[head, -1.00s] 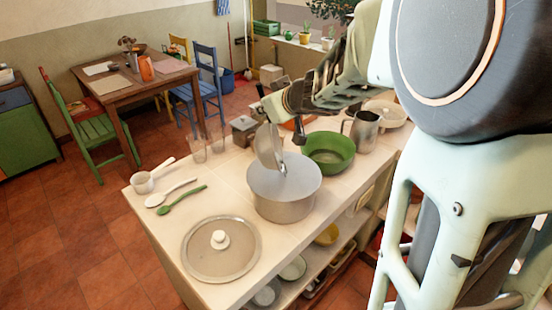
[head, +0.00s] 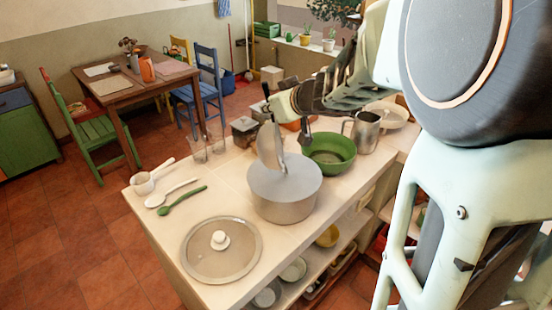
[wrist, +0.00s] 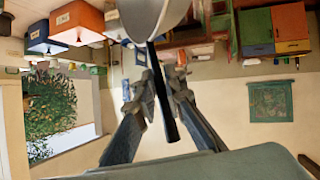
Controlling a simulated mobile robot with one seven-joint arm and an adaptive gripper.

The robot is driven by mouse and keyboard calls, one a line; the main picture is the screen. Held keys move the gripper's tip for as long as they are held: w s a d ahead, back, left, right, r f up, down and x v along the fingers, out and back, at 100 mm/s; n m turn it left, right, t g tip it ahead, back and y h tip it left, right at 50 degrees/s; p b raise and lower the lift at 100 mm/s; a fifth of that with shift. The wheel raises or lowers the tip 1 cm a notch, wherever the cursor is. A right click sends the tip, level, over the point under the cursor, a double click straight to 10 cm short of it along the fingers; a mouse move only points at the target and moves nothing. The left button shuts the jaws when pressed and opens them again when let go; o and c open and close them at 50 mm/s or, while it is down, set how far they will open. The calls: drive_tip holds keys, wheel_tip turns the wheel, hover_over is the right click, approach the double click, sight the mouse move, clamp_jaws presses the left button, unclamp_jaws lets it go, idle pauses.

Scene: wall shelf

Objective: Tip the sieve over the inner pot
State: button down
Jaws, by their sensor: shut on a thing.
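A grey metal pot (head: 285,203) stands on the counter in the head view. Its mouth looks pale grey, and I cannot tell what is inside. The sieve (head: 269,147), a round grey bowl seen nearly edge-on, is steeply tilted above the pot's far left rim. My gripper (head: 277,108) is above and behind it, shut on the sieve's dark handle. In the wrist view my gripper (wrist: 160,90) has its two fingers on the black handle, and the sieve's pale bowl (wrist: 153,14) shows at the top edge.
A green bowl (head: 329,150) and a metal jug (head: 366,130) stand right of the pot. A lid (head: 222,262) lies in front. Two spoons (head: 180,200) and a white ladle (head: 146,183) lie left. Glasses (head: 198,152) stand behind. Bare counter lies between spoons and pot.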

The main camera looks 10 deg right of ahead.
drive_tip(key=shift+s+d+r+m+t+y, duration=0.15)
drive_tip(key=shift+d+m+y, duration=0.2)
drive_tip(key=shift+d, duration=0.55)
drive_tip(key=shift+s+d+r+m+t+y, duration=0.15)
drive_tip(key=shift+d+m+y, duration=0.15)
drive_tip(key=shift+d, duration=0.6)
idle(1.3)
drive_tip(key=shift+m+t+y, duration=0.5)
drive_tip(key=shift+m+y, duration=0.05)
drive_tip(key=shift+y, duration=0.1)
drive_tip(key=shift+s+d+f, duration=0.15)
drive_tip(key=shift+s+d, duration=0.05)
drive_tip(key=shift+d, duration=0.8)
drive_tip(key=shift+s+d+f, duration=0.15)
drive_tip(key=shift+d, duration=0.8)
idle(0.5)
